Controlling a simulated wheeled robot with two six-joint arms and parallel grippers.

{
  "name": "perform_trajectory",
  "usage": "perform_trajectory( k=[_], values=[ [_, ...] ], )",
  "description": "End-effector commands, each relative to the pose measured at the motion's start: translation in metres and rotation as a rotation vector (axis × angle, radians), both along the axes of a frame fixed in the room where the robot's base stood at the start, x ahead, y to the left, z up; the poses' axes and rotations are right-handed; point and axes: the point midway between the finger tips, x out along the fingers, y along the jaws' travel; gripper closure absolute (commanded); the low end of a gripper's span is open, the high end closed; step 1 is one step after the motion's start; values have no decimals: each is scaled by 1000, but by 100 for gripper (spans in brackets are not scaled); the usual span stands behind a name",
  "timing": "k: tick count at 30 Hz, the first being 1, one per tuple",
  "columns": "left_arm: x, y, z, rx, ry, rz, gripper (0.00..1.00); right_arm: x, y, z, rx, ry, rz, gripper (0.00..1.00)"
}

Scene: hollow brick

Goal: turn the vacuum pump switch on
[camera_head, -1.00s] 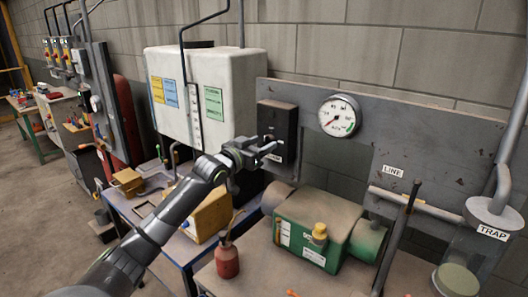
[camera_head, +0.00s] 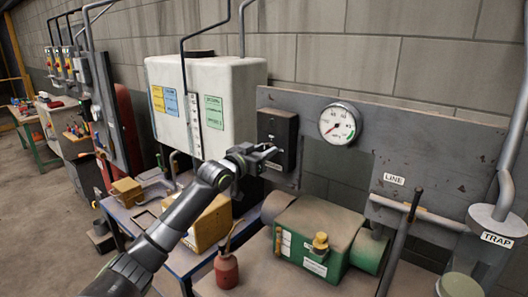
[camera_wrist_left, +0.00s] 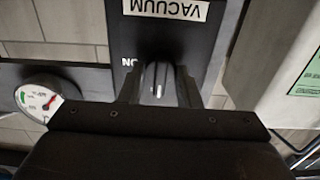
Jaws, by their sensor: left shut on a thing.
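The vacuum pump switch is a dark box (camera_head: 278,132) on the grey wall panel, left of the round gauge. In the left wrist view its white VACUUM label (camera_wrist_left: 166,8) appears upside down, with ON printed at the left (camera_wrist_left: 130,62). A dark knob with a white mark (camera_wrist_left: 158,88) shows between the fingers, the mark running straight up and down in that view. My left gripper (camera_head: 271,153) is at the lower part of the box, shut on the knob. In the head view the gripper hides the knob. My right gripper is not in view.
The gauge (camera_head: 340,122) hangs on the panel to the right. A green pump (camera_head: 315,235) and a red oil can (camera_head: 226,270) stand on the bench below. A pale tank (camera_head: 225,85) is at the left. A LINE pipe and TRAP vessel (camera_head: 487,235) are at the right.

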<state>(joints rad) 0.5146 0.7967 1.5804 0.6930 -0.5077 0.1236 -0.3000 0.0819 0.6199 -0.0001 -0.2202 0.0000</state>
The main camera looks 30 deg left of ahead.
Motion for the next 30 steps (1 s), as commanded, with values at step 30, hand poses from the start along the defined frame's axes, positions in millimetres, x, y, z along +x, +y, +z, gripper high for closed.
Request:
perform_trajectory(
  k=[30],
  values=[
    [0, -2, -3, 704, -56, -1, 93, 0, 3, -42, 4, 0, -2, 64]
  ],
)
